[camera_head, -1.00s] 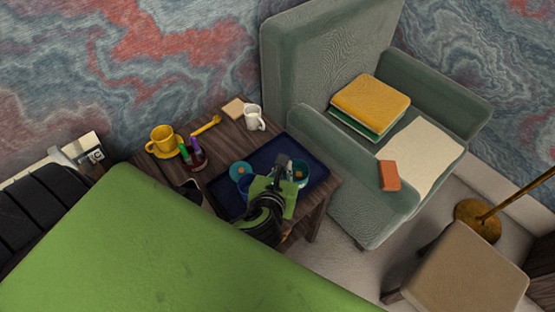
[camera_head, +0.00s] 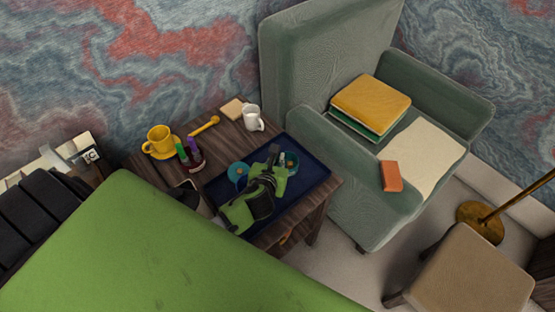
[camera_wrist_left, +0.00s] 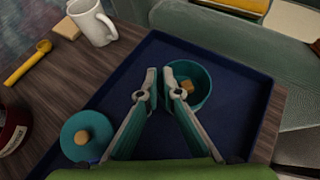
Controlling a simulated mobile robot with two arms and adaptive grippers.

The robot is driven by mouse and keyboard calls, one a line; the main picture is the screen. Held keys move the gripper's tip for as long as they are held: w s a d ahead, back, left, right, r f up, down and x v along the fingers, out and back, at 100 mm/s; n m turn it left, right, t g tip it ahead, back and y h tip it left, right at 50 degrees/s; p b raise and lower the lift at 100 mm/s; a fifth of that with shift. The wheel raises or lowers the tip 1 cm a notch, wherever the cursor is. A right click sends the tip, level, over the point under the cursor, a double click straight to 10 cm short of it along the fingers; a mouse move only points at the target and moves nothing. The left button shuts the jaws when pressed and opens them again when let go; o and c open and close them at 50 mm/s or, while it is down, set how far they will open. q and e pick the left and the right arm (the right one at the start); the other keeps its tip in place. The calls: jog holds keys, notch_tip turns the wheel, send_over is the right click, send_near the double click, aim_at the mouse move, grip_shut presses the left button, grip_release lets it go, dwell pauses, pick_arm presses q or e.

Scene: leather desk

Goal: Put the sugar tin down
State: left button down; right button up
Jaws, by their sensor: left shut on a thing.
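A round, open-topped teal tin (camera_head: 293,160), which I take to be the sugar tin, has a small tan piece inside. It also shows in the left wrist view (camera_wrist_left: 205,88). My left gripper (camera_head: 277,158) is shut on the near-left side of its rim, with the two fingertips together there (camera_wrist_left: 160,76). The tin looks upright over the dark blue tray (camera_head: 313,183); I cannot tell whether it touches it. A teal round top with a tan knob (camera_wrist_left: 84,137) is at the tray's left side, apart from the tin. My right gripper is not in view.
The wooden side table (camera_head: 222,147) also bears a white mug (camera_head: 253,118), a yellow cup (camera_head: 159,139), a yellow spoon-like thing (camera_head: 204,126) and a dark red pen holder (camera_head: 192,160). A green armchair (camera_head: 345,185) stands close right. Tray floor is free to the tin's right.

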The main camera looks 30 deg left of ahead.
pick_arm(q)
jog(key=c, duration=2.2)
grip_release()
jog(key=shift+c, duration=0.2)
jog(key=p+v, duration=0.1)
jog(key=v, duration=1.1)
